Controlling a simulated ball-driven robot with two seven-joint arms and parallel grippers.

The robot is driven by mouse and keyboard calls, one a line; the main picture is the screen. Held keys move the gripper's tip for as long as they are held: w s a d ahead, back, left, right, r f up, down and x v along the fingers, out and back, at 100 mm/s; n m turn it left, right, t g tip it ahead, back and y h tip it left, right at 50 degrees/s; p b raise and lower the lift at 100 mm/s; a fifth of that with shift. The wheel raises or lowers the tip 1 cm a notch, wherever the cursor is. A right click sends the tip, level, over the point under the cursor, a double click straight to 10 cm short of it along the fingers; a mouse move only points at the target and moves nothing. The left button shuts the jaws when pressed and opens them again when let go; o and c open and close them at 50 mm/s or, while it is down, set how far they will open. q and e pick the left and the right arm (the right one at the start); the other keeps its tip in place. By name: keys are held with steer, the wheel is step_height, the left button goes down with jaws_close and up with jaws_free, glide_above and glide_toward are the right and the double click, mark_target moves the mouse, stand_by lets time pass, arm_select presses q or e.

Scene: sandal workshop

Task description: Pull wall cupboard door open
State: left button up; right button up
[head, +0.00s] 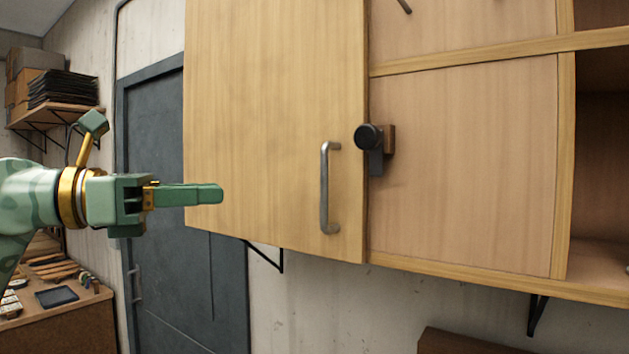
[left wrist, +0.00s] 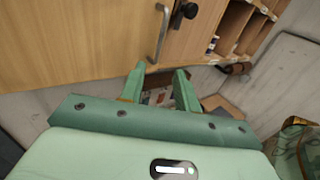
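The wall cupboard door (head: 265,110) is a pale wood panel that looks closed, its right edge by the cupboard front. A grey metal bar handle (head: 325,187) stands upright near its lower right corner. The handle (left wrist: 160,35) also shows in the left wrist view, beyond the fingertips. A black round latch knob (head: 368,137) with a hanging black piece sits on a wood block just right of the door edge. My left gripper (head: 218,193) is left of the handle and apart from it. In the left wrist view its fingers (left wrist: 160,80) are spread and empty. My right gripper is not seen.
Open shelves (head: 600,160) lie right of the cupboard front. Black brackets (head: 537,312) hang below the cupboard. A dark grey door (head: 165,200) is behind my left arm. A low workbench (head: 60,320) with tools stands at the lower left, under a wall shelf (head: 60,112) with boxes.

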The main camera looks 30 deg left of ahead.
mark_target(313, 189)
arm_select(q)
steer(key=p+x, duration=0.8)
steer(key=x, duration=0.7)
steer(key=shift+s+a, duration=0.1)
jaws_close()
